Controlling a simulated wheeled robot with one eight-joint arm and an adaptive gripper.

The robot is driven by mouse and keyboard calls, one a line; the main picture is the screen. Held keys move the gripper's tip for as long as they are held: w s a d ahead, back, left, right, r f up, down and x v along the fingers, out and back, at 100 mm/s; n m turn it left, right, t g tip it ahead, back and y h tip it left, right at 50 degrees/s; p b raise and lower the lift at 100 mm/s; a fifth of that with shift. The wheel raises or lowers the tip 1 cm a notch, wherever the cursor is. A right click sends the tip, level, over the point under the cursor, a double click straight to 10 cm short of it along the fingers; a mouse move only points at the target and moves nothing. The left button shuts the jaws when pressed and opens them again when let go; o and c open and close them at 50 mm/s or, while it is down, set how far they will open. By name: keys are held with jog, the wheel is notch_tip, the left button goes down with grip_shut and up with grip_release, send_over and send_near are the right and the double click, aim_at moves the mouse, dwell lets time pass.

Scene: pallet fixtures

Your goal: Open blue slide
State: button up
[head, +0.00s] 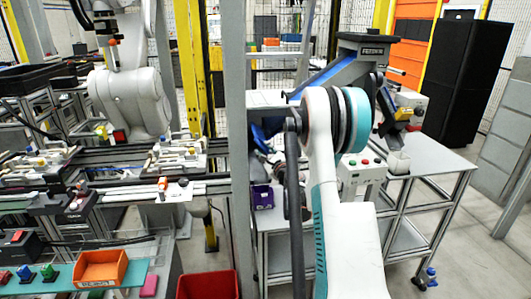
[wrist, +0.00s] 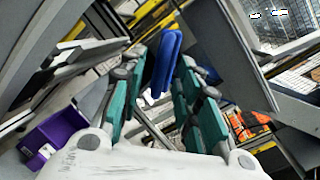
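A blue flat piece (wrist: 165,62) with rounded ends, likely the blue slide or its handle, shows in the wrist view. It lies between or just beyond the tips of my gripper (wrist: 164,78). The gripper's teal fingers stand apart, one on each side of it; I cannot tell whether they touch it. In the head view a blue part (head: 264,138) shows beside the grey post, left of my arm. My arm hides most of the gripper there. A sloped blue strip (head: 327,76) also runs along the grey machine behind my arm.
A grey upright post (head: 236,130) stands just left of my arm. A purple bin (head: 262,197) sits below, and also shows in the wrist view (wrist: 58,138). A control box with buttons (head: 362,168) stands on the right-hand table (head: 436,161). A red crate (head: 207,285) is at front.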

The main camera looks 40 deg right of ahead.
jog(key=v, duration=1.1)
jog(key=shift+s, duration=0.2)
